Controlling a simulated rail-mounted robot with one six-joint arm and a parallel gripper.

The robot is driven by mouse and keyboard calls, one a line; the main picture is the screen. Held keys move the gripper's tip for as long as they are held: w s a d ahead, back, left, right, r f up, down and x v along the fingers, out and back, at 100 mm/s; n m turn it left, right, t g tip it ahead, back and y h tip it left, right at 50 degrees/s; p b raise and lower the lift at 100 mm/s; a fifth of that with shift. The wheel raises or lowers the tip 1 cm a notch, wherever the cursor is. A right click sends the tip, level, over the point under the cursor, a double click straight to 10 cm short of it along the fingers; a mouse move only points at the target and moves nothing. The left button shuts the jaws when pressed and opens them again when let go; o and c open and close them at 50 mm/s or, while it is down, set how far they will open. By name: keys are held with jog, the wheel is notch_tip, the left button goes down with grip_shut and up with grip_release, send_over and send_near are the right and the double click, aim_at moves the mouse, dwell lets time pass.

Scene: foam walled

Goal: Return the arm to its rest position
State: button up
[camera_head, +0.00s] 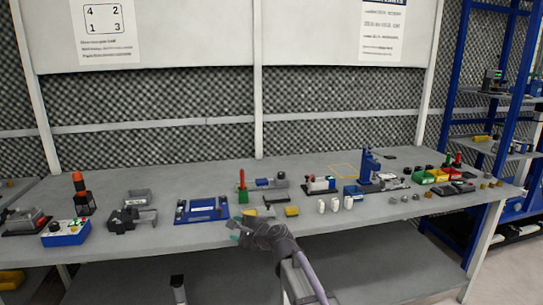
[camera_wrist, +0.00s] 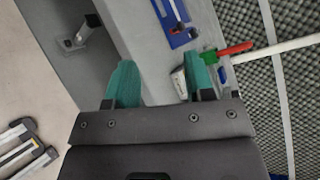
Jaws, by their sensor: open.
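My gripper (camera_head: 238,230) is at the front edge of the workbench in the head view, a little in front of the green and red upright piece (camera_head: 242,186). In the wrist view its two green fingers stand well apart, and the gap between the fingertips (camera_wrist: 148,72) holds nothing. My arm reaches up to the bench from the lower middle of the head view.
The grey workbench (camera_head: 160,225) carries a blue frame (camera_head: 202,210), a blue box (camera_head: 65,233), a black clamp-like device (camera_head: 131,218), white bottles (camera_head: 335,204) and coloured bins (camera_head: 438,174). A blue shelf rack (camera_head: 455,75) stands at right. A lower shelf (camera_head: 225,270) lies under the bench.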

jog(key=s+d+f+n+g+h, duration=0.3)
jog(key=s+d+f+n+h, duration=0.15)
jog(key=s+d, duration=0.4)
jog(key=s+d+f+n+g+h, duration=0.35)
jog(key=s+d+n, duration=0.25)
jog(key=s+d, duration=0.25)
jog(key=s+d+f+n+g+h, duration=0.3)
jog(key=s+d+f+n+g, duration=0.15)
jog(key=s+d, duration=0.4)
notch_tip(320, 180, up, 14)
jog(key=s+d+t+p, duration=0.1)
jog(key=p, duration=1.3)
jog(key=shift+s+d+r+m+p, duration=0.2)
jog(key=shift+s+d+m+p, duration=0.1)
jog(key=shift+s+p, duration=0.1)
jog(key=shift+c, duration=0.4)
